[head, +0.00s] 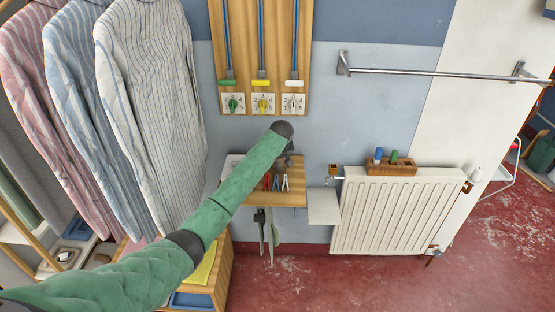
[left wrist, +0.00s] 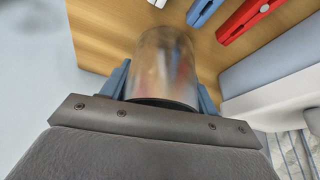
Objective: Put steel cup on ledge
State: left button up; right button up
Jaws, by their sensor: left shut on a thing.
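My left gripper (left wrist: 163,72) is shut on the steel cup (left wrist: 165,62), with a blue finger on each side of it. The cup is hard to make out there. I cannot tell whether the cup touches the wood. My right gripper is in neither view.
Red, blue and white pegs (head: 285,183) lie on the wooden ledge, close to the cup. A white slab (head: 323,206) juts out to its right, beside the radiator (head: 392,212). Striped shirts (head: 155,85) hang at left. A board with levers (head: 262,55) is above.

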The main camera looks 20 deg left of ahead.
pick_arm(q)
jog(key=shift+f, duration=0.1)
jog(key=o, duration=1)
